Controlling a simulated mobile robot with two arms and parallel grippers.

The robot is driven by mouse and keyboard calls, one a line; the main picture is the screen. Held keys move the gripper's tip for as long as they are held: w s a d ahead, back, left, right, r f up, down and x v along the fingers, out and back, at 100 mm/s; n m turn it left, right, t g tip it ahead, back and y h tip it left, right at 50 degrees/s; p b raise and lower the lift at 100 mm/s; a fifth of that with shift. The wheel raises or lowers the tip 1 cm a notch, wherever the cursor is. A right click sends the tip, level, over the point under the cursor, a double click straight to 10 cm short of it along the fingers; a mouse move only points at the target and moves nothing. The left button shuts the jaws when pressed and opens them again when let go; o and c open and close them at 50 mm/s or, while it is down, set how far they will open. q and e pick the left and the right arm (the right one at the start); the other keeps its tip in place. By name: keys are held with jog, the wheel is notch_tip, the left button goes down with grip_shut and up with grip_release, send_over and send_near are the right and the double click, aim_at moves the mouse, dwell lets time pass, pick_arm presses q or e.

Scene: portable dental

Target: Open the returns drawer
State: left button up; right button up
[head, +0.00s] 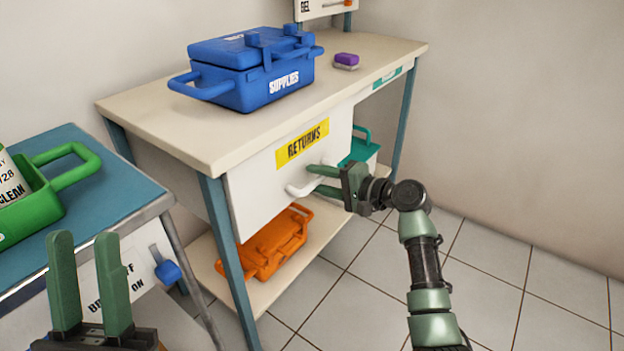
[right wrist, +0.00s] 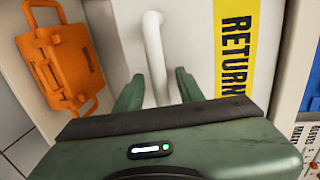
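The returns drawer (head: 255,205) has a white front under the beige tabletop and appears closed. Its yellow RETURNS label (head: 302,144) also shows in the right wrist view (right wrist: 236,50). A white bar handle (head: 298,190) is fixed to the front; in the right wrist view the handle (right wrist: 155,55) runs between my fingers. My right gripper (head: 317,180) is open, with one finger on each side of the handle and visible gaps to it. My left gripper (head: 85,238) is open and empty at the lower left, away from the drawer.
A blue supplies case (head: 250,82) and a purple-topped block (head: 346,61) stand on the table. An orange case (head: 268,245) lies on the lower shelf, with a teal case (head: 360,148) further back. A green caddy (head: 40,200) sits on the left cart. Tiled floor right of the table is clear.

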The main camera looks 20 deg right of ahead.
grip_shut()
dwell(1.5)
